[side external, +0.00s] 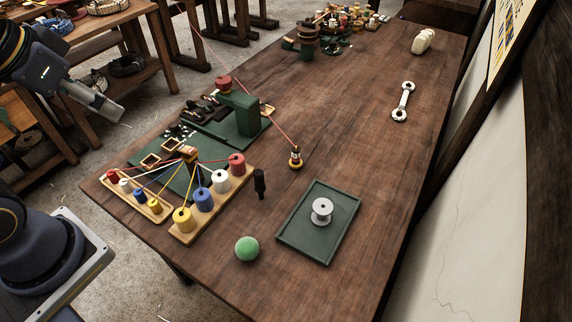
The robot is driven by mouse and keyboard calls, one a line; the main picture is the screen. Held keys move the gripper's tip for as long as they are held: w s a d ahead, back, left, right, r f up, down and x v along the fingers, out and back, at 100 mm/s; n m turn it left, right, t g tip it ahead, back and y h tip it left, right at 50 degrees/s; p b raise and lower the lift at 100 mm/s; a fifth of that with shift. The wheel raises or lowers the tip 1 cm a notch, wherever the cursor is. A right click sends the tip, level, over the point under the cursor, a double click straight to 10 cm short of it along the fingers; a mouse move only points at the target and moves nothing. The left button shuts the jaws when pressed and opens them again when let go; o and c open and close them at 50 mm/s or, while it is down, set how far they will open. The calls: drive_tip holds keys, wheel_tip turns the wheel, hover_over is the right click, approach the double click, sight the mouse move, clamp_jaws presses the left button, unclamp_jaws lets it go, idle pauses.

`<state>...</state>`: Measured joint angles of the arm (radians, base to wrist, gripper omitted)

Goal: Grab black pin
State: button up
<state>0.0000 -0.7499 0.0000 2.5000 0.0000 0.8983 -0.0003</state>
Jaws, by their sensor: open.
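A black pin (260,183) stands upright on the brown wooden table, just right of a wooden spool rack (212,212). It looks like a short dark cylinder, thicker at the top than below. Nothing touches it that I can see. Part of my arm shows at the left edge, off the table and well away from the pin. I cannot make out my gripper's fingers in this view.
Left of the pin, coloured spools stand on the rack with threads running to a guide post. A green ball (247,248) lies in front. A green tray (290,249) with a grey spool (322,211) is right. Table right of centre is clear.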

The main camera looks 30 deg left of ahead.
drive_tip(key=w+r+m+t, duration=0.1)
drive_tip(key=w+r+t, duration=0.2)
drive_tip(key=w, duration=0.5)
drive_tip(key=m+h, duration=0.3)
drive_tip(key=m, duration=0.2)
hover_over(259, 179)
drive_tip(key=w+a, duration=0.1)
drive_tip(key=a, duration=0.4)
wheel_tip(259, 179, down, 17)
drive_tip(key=d+f+g, duration=0.1)
drive_tip(key=f, duration=0.4)
drive_tip(key=d+f+g, duration=0.1)
drive_tip(key=d+f, duration=0.1)
drive_tip(key=f, duration=0.3)
drive_tip(key=d+f+g, duration=0.1)
drive_tip(key=f, duration=0.4)
drive_tip(key=shift+d+m+h, duration=0.15)
drive_tip(key=shift+m+h, duration=0.15)
drive_tip(key=shift+m, duration=0.1)
drive_tip(key=shift+c, duration=0.4)
clamp_jaws()
